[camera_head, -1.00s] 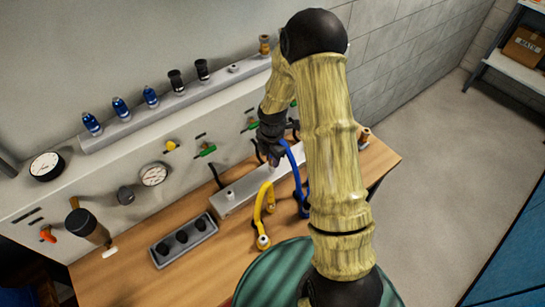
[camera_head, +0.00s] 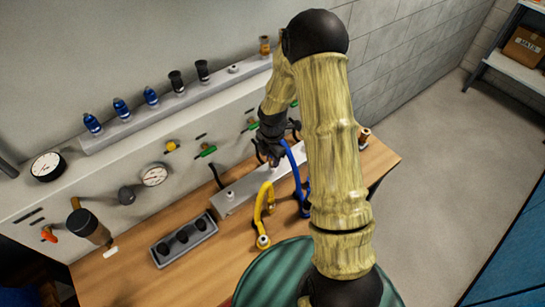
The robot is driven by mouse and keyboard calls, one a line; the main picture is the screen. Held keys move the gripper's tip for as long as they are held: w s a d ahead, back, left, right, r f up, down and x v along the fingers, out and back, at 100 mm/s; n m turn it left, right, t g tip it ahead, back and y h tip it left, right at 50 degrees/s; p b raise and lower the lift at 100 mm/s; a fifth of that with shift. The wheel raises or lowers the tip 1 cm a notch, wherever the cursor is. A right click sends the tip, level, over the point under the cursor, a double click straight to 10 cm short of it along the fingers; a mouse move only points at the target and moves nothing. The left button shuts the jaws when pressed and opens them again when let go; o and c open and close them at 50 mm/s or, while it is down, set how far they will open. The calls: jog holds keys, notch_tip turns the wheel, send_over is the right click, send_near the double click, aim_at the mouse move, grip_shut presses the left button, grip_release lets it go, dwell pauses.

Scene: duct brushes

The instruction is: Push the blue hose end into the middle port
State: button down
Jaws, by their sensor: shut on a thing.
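The blue hose (camera_head: 299,178) arches up from the bench to my gripper (camera_head: 272,159). My gripper is shut on its upper end, just above a light grey metal block (camera_head: 240,191) on the bench. A pale port fitting (camera_head: 230,194) stands at the block's left end. The middle port is under or right by my gripper, and I cannot tell whether the hose end touches it.
A dark tray with several round holes (camera_head: 183,240) lies at the left of the wooden bench (camera_head: 130,270). Behind is a panel with gauges (camera_head: 154,175), knobs and green valves (camera_head: 205,151). A shelf above holds blue fittings (camera_head: 121,108). A green round surface (camera_head: 270,270) is in front.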

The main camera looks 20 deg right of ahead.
jog(key=shift+f+b, duration=0.3)
jog(key=shift+f, duration=0.2)
jog(key=c, duration=1.1)
grip_release()
jog(key=shift+c, duration=0.2)
notch_tip(320, 180, up, 17)
jog(key=b, duration=0.2)
jog(key=shift+r, duration=0.2)
